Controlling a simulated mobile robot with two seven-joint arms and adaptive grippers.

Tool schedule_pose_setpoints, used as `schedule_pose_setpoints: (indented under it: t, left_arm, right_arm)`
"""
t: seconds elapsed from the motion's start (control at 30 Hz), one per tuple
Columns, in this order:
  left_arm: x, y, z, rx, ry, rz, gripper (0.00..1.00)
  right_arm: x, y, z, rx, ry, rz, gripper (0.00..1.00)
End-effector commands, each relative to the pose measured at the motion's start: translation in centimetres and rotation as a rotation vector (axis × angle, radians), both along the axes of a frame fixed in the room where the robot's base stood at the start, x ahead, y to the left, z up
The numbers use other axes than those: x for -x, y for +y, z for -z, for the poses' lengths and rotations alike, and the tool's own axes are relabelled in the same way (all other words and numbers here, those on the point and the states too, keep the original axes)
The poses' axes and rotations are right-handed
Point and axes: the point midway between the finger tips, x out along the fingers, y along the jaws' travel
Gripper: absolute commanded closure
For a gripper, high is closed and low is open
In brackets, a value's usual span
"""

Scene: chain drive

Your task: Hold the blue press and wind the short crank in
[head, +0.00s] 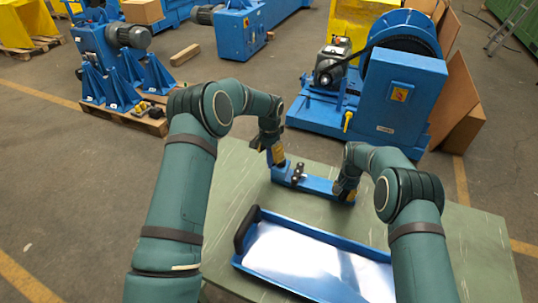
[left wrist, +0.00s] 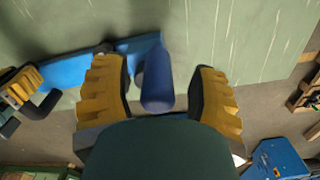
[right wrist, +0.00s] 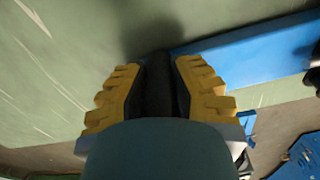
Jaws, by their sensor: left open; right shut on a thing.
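The blue press (head: 318,184) lies across the green table, between my two grippers. My left gripper (head: 276,158) is open at its left end. In the left wrist view, a dark blue rounded post (left wrist: 157,80) of the press stands between the open fingers (left wrist: 160,88), with gaps visible beside it. My right gripper (head: 343,192) is at the press's right end. In the right wrist view, its fingers (right wrist: 158,85) are shut on a dark cylindrical grip (right wrist: 158,80), apparently the short crank's handle. The crank's arm is hidden.
Small black knobs (head: 298,173) stick up from the middle of the press. A blue tray (head: 252,262) with a shiny sheet and a black handle lies in front of it on the table (head: 465,255). Large blue machines (head: 405,95) stand on the floor beyond.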

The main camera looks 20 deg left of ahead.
Motion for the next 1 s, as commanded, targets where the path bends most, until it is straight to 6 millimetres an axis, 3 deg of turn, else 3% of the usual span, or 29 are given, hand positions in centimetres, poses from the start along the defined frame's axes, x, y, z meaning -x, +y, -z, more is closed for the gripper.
schedule_pose_setpoints:
  t: [0.5, 0.7, 1.0]
  left_arm:
    - [0.0, 0.1, -9.5, -0.001, -0.004, -0.001, 0.41]
    - [0.1, 0.1, -11.0, -0.002, -0.002, -0.001, 0.41]
    - [0.1, 0.1, -11.2, -0.001, 0.0, -0.001, 0.41]
  right_arm:
    - [0.1, -0.1, 0.2, 0.003, 0.002, 0.0, 1.0]
    - [0.1, -0.1, 0.2, 0.002, 0.002, 0.0, 1.0]
    - [0.1, -0.1, 0.2, 0.002, 0.002, 0.0, 1.0]
